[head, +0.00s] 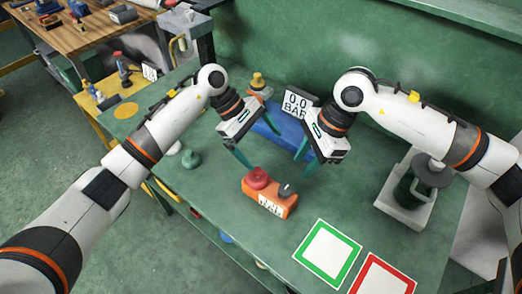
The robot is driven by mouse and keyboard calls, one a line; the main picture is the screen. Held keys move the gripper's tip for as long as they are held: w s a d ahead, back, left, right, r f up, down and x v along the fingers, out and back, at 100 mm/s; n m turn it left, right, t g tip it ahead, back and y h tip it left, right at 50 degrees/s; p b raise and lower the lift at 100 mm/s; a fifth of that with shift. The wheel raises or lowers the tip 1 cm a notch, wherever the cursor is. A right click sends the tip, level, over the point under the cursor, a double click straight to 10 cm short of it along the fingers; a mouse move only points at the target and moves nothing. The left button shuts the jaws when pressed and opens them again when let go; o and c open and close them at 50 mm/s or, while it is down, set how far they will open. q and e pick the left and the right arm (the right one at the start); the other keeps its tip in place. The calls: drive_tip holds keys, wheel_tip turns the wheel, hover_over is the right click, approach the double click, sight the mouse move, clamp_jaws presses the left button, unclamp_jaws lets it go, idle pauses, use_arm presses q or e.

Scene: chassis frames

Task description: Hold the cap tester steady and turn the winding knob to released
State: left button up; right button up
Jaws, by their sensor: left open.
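An orange box (281,207) with a white label sits on the green bench. It carries a red knob (258,177) at its left end and a dark knob (286,190) at its right. It looks like the cap tester, but the label is too small to read surely. I cannot tell how the knobs are set. My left gripper (266,152) is open and empty, above and behind the box. My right gripper (302,167) hangs above the box's right end, apart from it. Its fingers point down, and their gap is unclear.
A "0.0 BAR" display (298,102) and blue base (272,130) stand behind my grippers. A dark cylinder fixture (416,190) is at right. Green-bordered (327,254) and red-bordered squares (382,276) lie in front.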

sight(259, 181)
use_arm(q)
drive_tip(key=s+m+y, duration=0.1)
drive_tip(key=m, duration=0.1)
drive_tip(key=m+y, duration=0.1)
drive_tip(key=y, duration=0.1)
drive_tip(key=s+d+m+t+y, duration=0.1)
drive_tip(key=m+y, duration=0.1)
drive_tip(key=shift+s+r+m, duration=0.15)
drive_tip(key=shift+s+m, duration=0.15)
drive_tip(key=shift+s, duration=0.05)
drive_tip(key=m+y, duration=0.1)
drive_tip(key=m+t, duration=0.1)
drive_tip(key=s+y, duration=0.1)
drive_tip(key=shift+a+r+m+y, duration=0.25)
drive_tip(key=shift+m+y, duration=0.05)
drive_tip(key=shift+m, duration=0.1)
drive_tip(key=f, duration=1.1)
drive_tip(key=shift+a+f, duration=0.3)
drive_tip(key=shift+f, duration=0.1)
drive_tip(key=shift+c, duration=0.2)
drive_tip(key=c, duration=1.5)
